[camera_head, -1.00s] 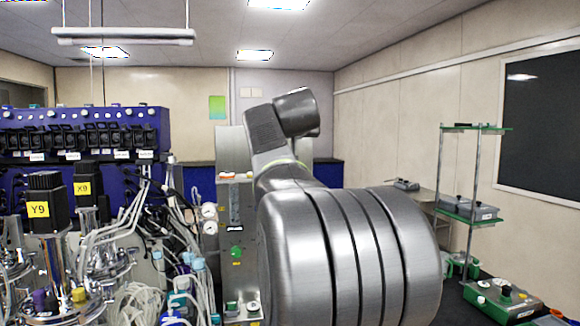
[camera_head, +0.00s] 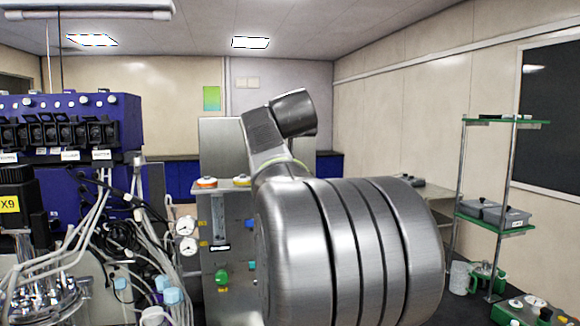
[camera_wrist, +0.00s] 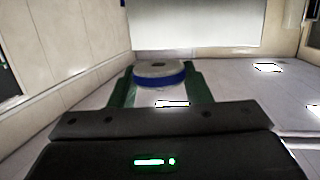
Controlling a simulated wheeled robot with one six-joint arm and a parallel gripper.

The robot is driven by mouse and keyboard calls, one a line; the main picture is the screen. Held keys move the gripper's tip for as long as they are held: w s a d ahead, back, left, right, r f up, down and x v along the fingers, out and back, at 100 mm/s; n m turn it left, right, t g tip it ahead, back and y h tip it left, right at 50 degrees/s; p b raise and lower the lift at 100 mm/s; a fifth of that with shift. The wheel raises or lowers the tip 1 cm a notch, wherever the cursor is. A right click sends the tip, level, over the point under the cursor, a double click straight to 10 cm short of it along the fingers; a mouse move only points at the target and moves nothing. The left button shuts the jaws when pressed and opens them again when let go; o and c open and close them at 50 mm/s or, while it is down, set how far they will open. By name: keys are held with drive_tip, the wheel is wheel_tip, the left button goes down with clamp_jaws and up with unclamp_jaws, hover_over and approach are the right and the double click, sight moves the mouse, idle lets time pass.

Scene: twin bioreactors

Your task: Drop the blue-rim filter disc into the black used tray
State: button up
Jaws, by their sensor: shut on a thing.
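The blue-rim filter disc (camera_wrist: 158,73), pale grey on top with a blue band, is in the wrist view. It sits between the green fingers of my gripper (camera_wrist: 160,82), which is shut on it. The wrist view shows wall and ceiling behind it. My gripper and the disc do not show in the head view, where my arm's big metal links fill the middle. I cannot make out the black used tray in either view.
At the right stands a green shelf rack (camera_head: 498,222) with grey boxes (camera_head: 492,212) on its middle shelf. A green-and-grey device (camera_head: 525,309) is at the lower right. Bioreactor tubing (camera_head: 110,250) crowds the left, beside a grey panel with gauges (camera_head: 187,238).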

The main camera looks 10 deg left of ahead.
drive_tip(key=shift+f+b, duration=0.35)
drive_tip(key=shift+f, duration=3.65)
drive_tip(key=shift+s, duration=0.1)
drive_tip(key=shift+f+b, duration=0.75)
drive_tip(key=shift+f, duration=0.1)
drive_tip(key=o, duration=1)
drive_tip(key=shift+f, duration=0.15)
drive_tip(key=shift+o, duration=0.2)
drive_tip(key=shift+r+p, duration=0.75)
drive_tip(key=shift+p, duration=0.05)
drive_tip(key=b+v, duration=0.3)
drive_tip(key=v, duration=0.9)
drive_tip(key=shift+r, duration=0.3)
drive_tip(key=shift+d, duration=0.1)
